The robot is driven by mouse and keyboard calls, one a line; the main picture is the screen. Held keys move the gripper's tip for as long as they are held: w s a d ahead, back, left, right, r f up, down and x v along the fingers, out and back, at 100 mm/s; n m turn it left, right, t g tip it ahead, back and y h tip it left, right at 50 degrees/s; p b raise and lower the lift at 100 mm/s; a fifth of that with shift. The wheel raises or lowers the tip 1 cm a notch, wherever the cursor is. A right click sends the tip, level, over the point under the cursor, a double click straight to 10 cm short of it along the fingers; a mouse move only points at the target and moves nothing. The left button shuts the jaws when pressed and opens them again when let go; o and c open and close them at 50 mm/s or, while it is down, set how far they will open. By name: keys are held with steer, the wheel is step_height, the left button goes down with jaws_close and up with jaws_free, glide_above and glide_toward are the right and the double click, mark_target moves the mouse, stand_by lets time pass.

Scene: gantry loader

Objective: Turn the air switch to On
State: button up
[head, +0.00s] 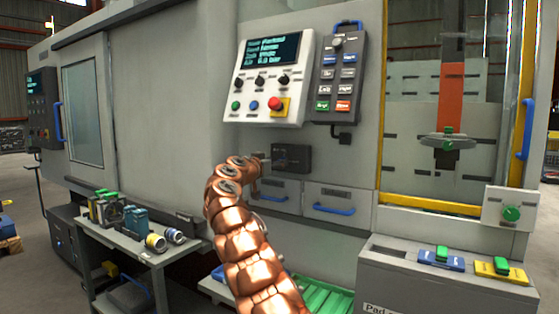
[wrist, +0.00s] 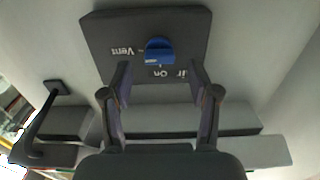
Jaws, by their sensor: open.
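The air switch is a round blue knob (wrist: 158,48) on a dark panel (wrist: 185,30), upside down in the wrist view. White lettering reads "Vent" to the left of the knob and "Air On", partly covered by a finger, below it. A small pale mark shows at the knob's lower left edge; which label it points to I cannot tell. My gripper (wrist: 159,70) is open and empty, its fingertips apart on either side just below the knob. In the head view the panel (head: 293,158) is a small dark box just right of my gripper (head: 264,163); the knob there is indistinct.
A control panel (head: 268,75) with a screen and a dark keypad (head: 336,75) sit above the switch. Drawers with blue handles (head: 334,209) are below. A side table (head: 150,256) with parts stands left; a grey cabinet (head: 440,285) stands right.

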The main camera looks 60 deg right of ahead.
steer(key=shift+d+p, duration=0.6)
steer(key=shift+d, duration=0.8)
steer(key=shift+c, duration=0.4)
jaws_close()
